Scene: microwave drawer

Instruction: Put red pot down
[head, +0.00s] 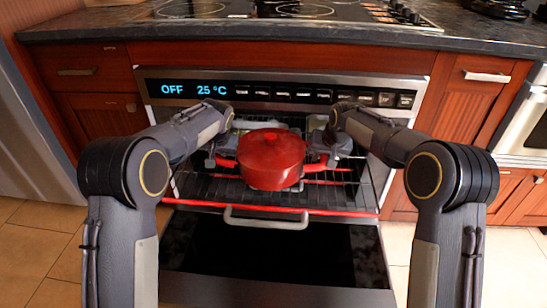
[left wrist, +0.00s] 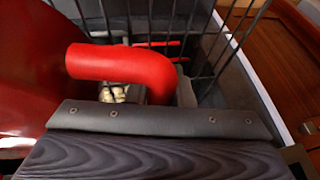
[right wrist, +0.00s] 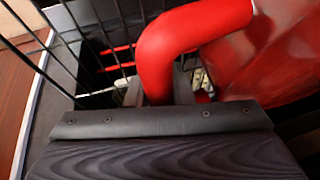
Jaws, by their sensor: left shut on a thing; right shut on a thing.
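The red pot (head: 271,160), with its lid on, is upright over the pulled-out wire rack (head: 340,198) of the open oven drawer. I cannot tell whether its base touches the rack. My left gripper (head: 226,160) is shut on the pot's left handle; that curved red handle fills the left wrist view (left wrist: 120,65). My right gripper (head: 326,158) is shut on the right handle, which also shows in the right wrist view (right wrist: 165,55). The fingertips are mostly hidden by the handles and the gripper bodies.
The oven door (head: 275,250) hangs open below the rack, with a handle bar (head: 265,221) at the rack's front. The control panel (head: 285,93) reads OFF and 25 °C above the opening. Rack space is free in front of the pot. The cooktop (head: 300,10) is above.

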